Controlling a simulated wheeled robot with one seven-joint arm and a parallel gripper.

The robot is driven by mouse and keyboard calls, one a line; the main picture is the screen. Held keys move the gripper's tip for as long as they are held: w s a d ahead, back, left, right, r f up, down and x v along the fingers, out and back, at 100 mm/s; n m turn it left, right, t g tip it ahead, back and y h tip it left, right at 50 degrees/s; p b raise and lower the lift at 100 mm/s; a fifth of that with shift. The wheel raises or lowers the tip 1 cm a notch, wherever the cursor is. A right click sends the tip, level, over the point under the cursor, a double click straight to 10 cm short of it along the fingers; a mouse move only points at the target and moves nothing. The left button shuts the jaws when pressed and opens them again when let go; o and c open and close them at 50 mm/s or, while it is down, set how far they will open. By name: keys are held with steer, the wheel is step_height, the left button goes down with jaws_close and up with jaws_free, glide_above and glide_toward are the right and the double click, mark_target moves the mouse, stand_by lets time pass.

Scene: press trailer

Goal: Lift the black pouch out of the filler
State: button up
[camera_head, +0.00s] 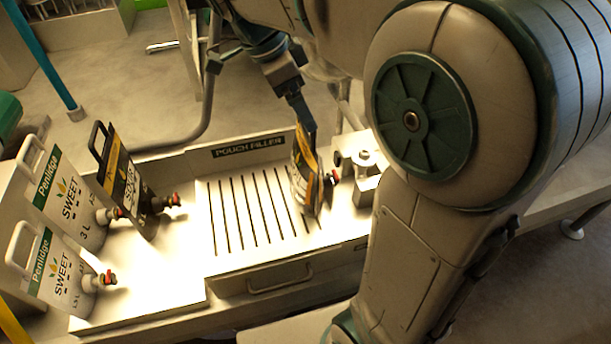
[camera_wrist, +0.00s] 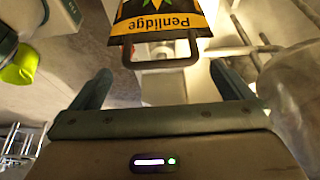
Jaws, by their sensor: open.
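A black pouch with an orange and white label (camera_head: 305,172) stands upright on the slatted plate of the pouch filler (camera_head: 240,215), at its right end beside the metal spout block. My gripper (camera_head: 308,128) reaches down to the top of this pouch. In the wrist view the pouch (camera_wrist: 160,14) is upside down, its dark handle (camera_wrist: 160,64) lying between the open fingertips of my gripper (camera_wrist: 161,72). The fingers stand apart on both sides of the handle, with no visible grip on it. The pouch's lower part is out of the wrist view.
Another black pouch (camera_head: 125,185) and two white pouches (camera_head: 68,195) (camera_head: 55,268) with red-tapped spouts stand on the tray to the left. The metal spout block (camera_head: 362,175) is close to the right of the filler's pouch. The rest of the slatted plate is clear.

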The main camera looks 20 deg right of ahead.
steer(key=x, duration=0.4)
steer(key=shift+d+f, duration=0.15)
steer(key=shift+f, duration=0.05)
steer(key=c, duration=1.6)
steer(key=shift+w+r, duration=0.1)
steer(key=shift+c, duration=0.8)
step_height(320, 180, up, 18)
steer(key=p, duration=0.1)
